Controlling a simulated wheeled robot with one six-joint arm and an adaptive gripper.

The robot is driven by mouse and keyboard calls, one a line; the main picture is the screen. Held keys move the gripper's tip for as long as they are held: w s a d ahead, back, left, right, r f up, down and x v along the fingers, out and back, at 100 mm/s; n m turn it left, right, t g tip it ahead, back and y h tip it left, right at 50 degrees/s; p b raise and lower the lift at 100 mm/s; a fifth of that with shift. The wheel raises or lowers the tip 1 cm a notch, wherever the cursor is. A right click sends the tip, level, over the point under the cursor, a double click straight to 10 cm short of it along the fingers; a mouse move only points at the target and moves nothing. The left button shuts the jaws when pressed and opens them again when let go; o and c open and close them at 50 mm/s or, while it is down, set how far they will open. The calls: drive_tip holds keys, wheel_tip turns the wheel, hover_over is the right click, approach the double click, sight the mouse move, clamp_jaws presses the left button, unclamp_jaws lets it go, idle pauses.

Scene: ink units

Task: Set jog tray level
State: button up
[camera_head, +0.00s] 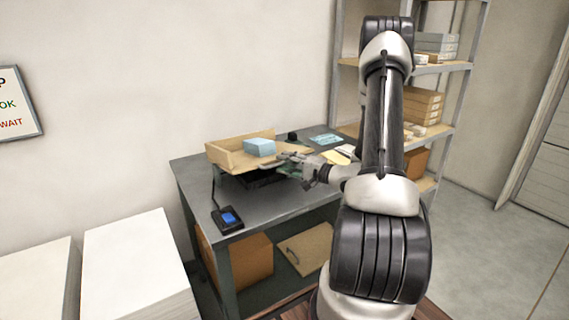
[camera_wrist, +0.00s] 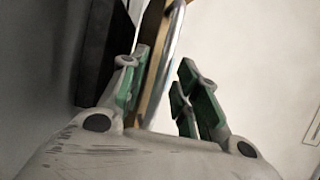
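The jog tray is a light wooden tray (camera_head: 228,160) with raised walls at its back and left. It sits on a dark base (camera_head: 262,180) on the grey table. A pale blue block (camera_head: 259,147) lies in it. I cannot tell for sure whether the tray is level. My gripper (camera_head: 291,166) is at the tray's right front edge. In the wrist view my gripper (camera_wrist: 163,82) is open, with green-padded fingers apart. A wooden edge with a shiny metal strip (camera_wrist: 165,60) runs between the fingers, close to the left one, with a clear gap to the right one.
A small device with a blue screen (camera_head: 228,218) is on the table (camera_head: 268,212) at front left, with a cable running up to the tray base. A black knob-like object (camera_head: 292,137) and a light blue sheet (camera_head: 326,139) lie behind. Shelves (camera_head: 440,67) with boxes stand at right.

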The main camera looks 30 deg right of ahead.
drive_tip(key=shift+w+a, duration=0.2)
drive_tip(key=shift+w, duration=0.25)
clamp_jaws()
drive_tip(key=shift+s+f, duration=0.25)
drive_tip(key=shift+f, duration=0.95)
drive_tip(key=shift+s+f, duration=0.2)
drive_tip(key=shift+f, duration=1)
unclamp_jaws()
drive_tip(key=v, duration=1.2)
